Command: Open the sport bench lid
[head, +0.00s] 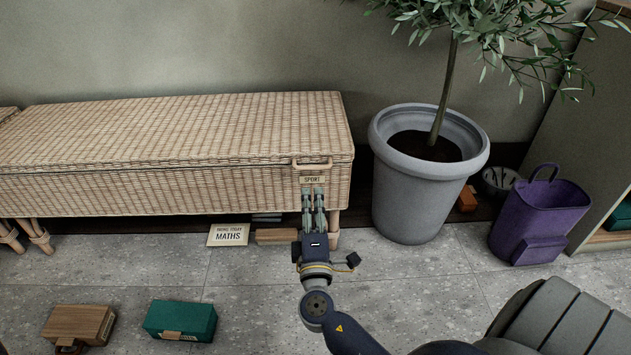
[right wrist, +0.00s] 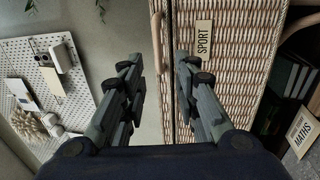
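The sport bench (head: 150,190) is a long wicker chest against the wall, and its wicker lid (head: 180,125) is closed. A tan loop handle (head: 312,165) sits at the lid's front edge, right of centre, above a SPORT label (head: 312,180). My right gripper (head: 313,190) is in front of the bench, just below the handle. In the right wrist view its two fingers (right wrist: 158,62) are apart with nothing between them. The handle (right wrist: 157,45) shows just beyond the gap, and the label (right wrist: 203,40) beyond one finger. My left gripper is not in view.
A large grey planter (head: 410,205) with a small tree stands close right of the bench. A purple bag (head: 540,220) is farther right. A MATHS card (head: 228,235) leans under the bench. A wooden box (head: 80,323) and green box (head: 180,320) lie on the floor.

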